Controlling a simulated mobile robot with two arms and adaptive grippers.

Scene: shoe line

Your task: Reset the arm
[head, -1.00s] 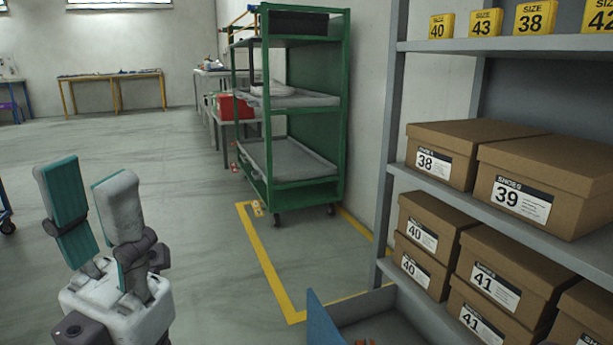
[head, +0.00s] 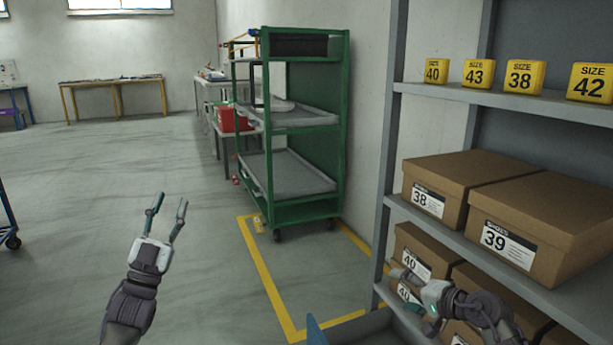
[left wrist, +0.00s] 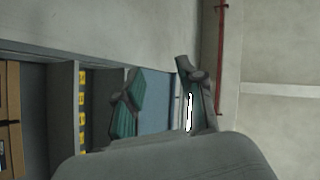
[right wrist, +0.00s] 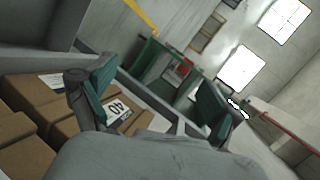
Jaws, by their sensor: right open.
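My left gripper (head: 169,203) is in the lower left of the head view, above the open floor. Its two fingers are spread and nothing is between them; they also show apart in the left wrist view (left wrist: 157,75). My right gripper (head: 403,288) is at the lower right of the head view, in front of the size 40 shoe boxes (head: 413,243), partly covering them. Its fingers stand apart and empty in the right wrist view (right wrist: 155,80). Whether it touches a box cannot be told.
A grey shelf (head: 455,93) at the right holds brown shoe boxes (head: 545,205) and yellow size signs (head: 523,77). A green cart (head: 343,130) stands by the wall, inside yellow floor tape (head: 268,285). A blue edge (head: 315,330) shows at the bottom.

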